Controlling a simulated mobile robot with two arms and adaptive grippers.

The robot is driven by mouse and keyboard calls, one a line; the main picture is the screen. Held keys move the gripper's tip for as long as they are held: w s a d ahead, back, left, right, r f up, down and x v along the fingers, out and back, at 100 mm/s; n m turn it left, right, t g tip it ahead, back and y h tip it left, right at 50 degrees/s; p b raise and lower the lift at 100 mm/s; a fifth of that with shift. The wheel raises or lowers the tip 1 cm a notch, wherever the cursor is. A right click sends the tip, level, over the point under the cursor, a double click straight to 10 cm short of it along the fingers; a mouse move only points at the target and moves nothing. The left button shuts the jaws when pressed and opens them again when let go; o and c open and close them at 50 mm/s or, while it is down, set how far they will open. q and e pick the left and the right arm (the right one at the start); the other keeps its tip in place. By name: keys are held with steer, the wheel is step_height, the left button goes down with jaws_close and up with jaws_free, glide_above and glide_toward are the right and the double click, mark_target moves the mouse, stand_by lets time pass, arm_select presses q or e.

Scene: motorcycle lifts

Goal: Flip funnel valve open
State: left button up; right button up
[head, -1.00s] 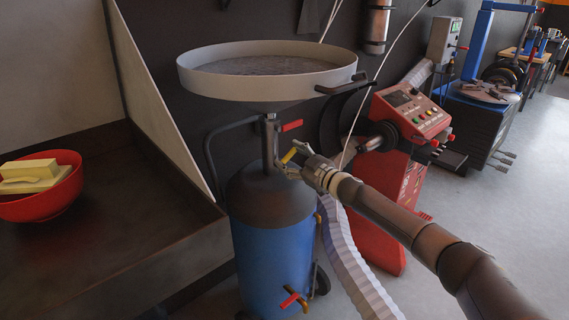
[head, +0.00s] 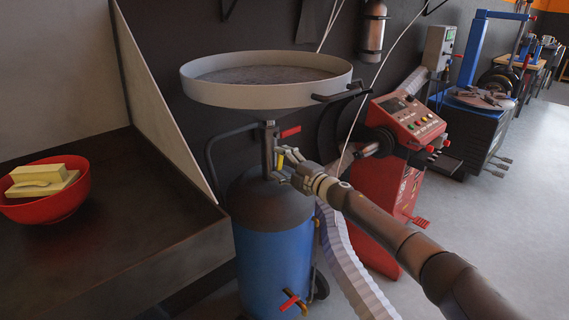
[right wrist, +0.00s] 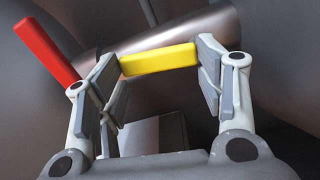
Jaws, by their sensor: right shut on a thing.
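The wide grey funnel pan (head: 265,95) stands on a short pipe (head: 268,148) above the blue drain tank (head: 272,250). A red lever (head: 290,132) sticks out to the right high on the pipe. A yellow lever (head: 280,160) sits lower, beside the pipe. My right gripper (head: 283,170) is at the yellow lever. In the right wrist view the yellow lever (right wrist: 158,60) lies across between both finger pads of my right gripper (right wrist: 158,75), which is shut on it. The red lever (right wrist: 46,50) is left of the fingers there. My left gripper is out of view.
A dark bench (head: 110,220) with a red bowl (head: 45,205) of yellow blocks stands at left. A red machine (head: 390,190) stands behind my right arm. A pale ribbed hose (head: 345,265) hangs beside the tank. Open floor lies at right.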

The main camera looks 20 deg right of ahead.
steer(key=shift+s+a+n, duration=0.1)
steer(key=shift+a+n, duration=0.25)
steer(key=shift+n, duration=0.65)
steer(key=o, duration=1.5)
steer(key=shift+c, duration=0.2)
steer(key=shift+s+f, duration=0.1)
steer(key=shift+s+d, duration=0.25)
steer(key=shift+s, duration=0.25)
steer(key=v, duration=1)
steer(key=shift+s, duration=0.35)
